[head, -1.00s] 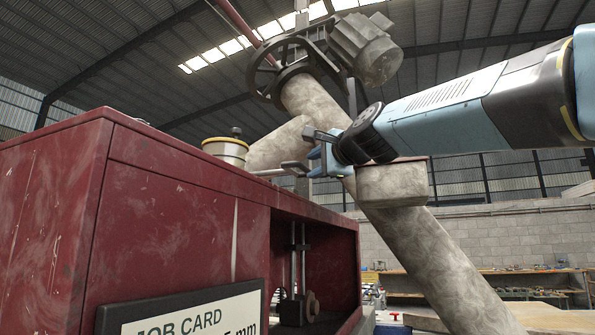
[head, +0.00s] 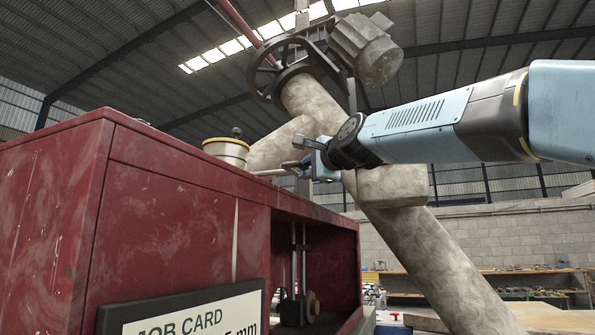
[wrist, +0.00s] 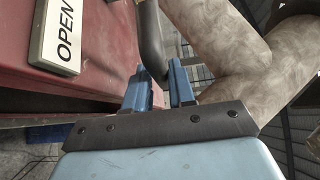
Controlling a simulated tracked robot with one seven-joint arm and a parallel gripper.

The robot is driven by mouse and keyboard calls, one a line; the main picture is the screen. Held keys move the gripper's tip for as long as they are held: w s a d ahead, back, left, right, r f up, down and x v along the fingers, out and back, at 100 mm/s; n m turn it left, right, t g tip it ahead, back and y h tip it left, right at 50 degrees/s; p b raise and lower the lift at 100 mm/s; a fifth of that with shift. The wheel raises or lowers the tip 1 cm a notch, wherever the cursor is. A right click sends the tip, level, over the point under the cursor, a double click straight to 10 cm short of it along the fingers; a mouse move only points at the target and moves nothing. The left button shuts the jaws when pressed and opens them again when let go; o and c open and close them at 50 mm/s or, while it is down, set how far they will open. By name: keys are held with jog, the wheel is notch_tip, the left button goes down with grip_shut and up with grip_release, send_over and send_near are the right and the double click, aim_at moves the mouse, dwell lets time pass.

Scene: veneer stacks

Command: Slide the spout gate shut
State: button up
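A dark curved bar (wrist: 152,40), which looks like the gate's handle, runs down from the top of the wrist view. Its lower end is at the gap between the blue fingertips of my gripper (wrist: 160,85). The fingers stand apart, and I cannot make out contact with the bar. In the head view my gripper (head: 304,163) points left, just above the far right end of the red cabinet and in front of the pale spout pipe (head: 318,105). A thin grey bar (head: 272,172) lies at the cabinet's top edge there. The gate plate itself is not clear.
The red cabinet (head: 180,200) fills the left, with a job card sign (head: 190,312) on its front. An OPEN sign (wrist: 63,35) shows on a red surface. A handwheel (head: 283,68) and motor (head: 363,48) sit above. The thick pipe slopes down right behind my arm.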

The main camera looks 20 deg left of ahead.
aim_at(292, 164)
grip_shut()
jog(key=shift+f, duration=0.1)
jog(key=shift+w+a+f, duration=0.1)
jog(key=shift+w+a, duration=0.1)
jog(key=shift+a, duration=1.85)
jog(key=shift+w+a+f, duration=0.1)
jog(key=shift+w+a, duration=0.05)
jog(key=shift+a, duration=1.9)
jog(key=shift+o, duration=2.1)
grip_release()
jog(key=shift+d+r, duration=0.1)
jog(key=shift+r, duration=0.05)
jog(key=shift+d+r, duration=0.1)
jog(key=shift+s+d, duration=0.5)
jog(key=shift+v, duration=2.75)
